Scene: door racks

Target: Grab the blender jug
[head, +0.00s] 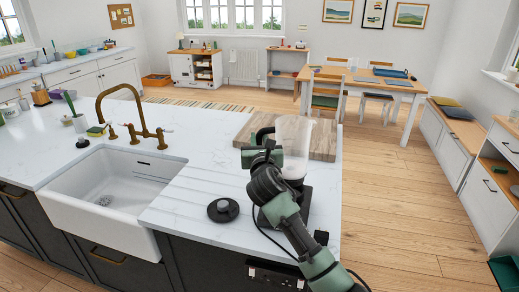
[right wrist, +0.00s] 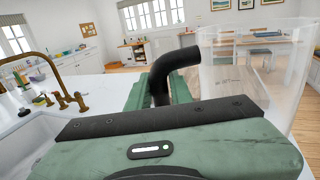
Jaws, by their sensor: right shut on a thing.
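The blender jug (head: 293,145) is a tall clear beaker with a black handle. It stands upright over the black blender base (head: 298,203) at the right end of the white counter; whether it rests on the base or is just above it, I cannot tell. My right gripper (head: 264,152) is at its left side, shut on the jug's handle. In the right wrist view the black handle (right wrist: 178,62) curves down between my green fingers, and the clear jug wall (right wrist: 245,75) is at right. My left gripper is out of view.
A wooden board (head: 322,140) lies behind the jug. A white sink (head: 110,190) with a brass tap (head: 140,115) is at left. The counter's right edge is close to the base. Open wood floor (head: 400,210) lies beyond it.

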